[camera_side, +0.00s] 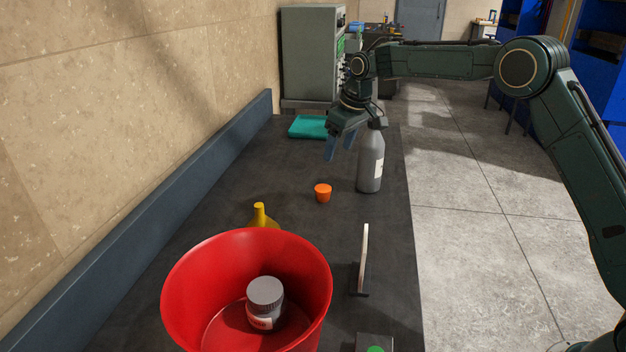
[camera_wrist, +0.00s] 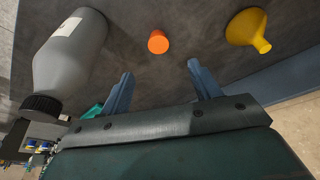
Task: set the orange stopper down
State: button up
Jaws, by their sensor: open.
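The orange stopper (camera_side: 322,193) rests upright on the dark bench top, between the grey bottle and the yellow funnel. It also shows in the wrist view (camera_wrist: 158,42), beyond the fingertips and between their lines. My gripper (camera_side: 337,150) is open and empty above the bench, higher than the stopper and behind it in the side view. Its two blue fingers stand apart in the wrist view (camera_wrist: 160,72). Nothing touches the stopper.
A grey bottle (camera_side: 370,164) stands close right of my gripper. A yellow funnel (camera_side: 261,216) sits behind a red bucket (camera_side: 185,292) holding a grey-lidded jar (camera_side: 264,297). A thin upright stand (camera_side: 364,258) is near the right edge. A teal pad (camera_side: 306,127) lies at the back.

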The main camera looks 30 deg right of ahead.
jog(key=s+r+m+t, duration=0.1)
jog(key=s+r, duration=0.6)
jog(key=s, duration=0.4)
jog(key=s+r+m, duration=0.1)
jog(key=s+r, duration=0.6)
jog(key=s, duration=0.4)
jog(key=s+f, duration=0.3)
jog(key=s, duration=0.8)
jog(key=s+f+m+t, duration=0.1)
jog(key=s+f, duration=0.2)
jog(key=s, duration=0.9)
jog(key=shift+d+t+h, duration=0.25)
jog(key=shift+t+h, duration=0.05)
jog(key=shift+h, duration=0.1)
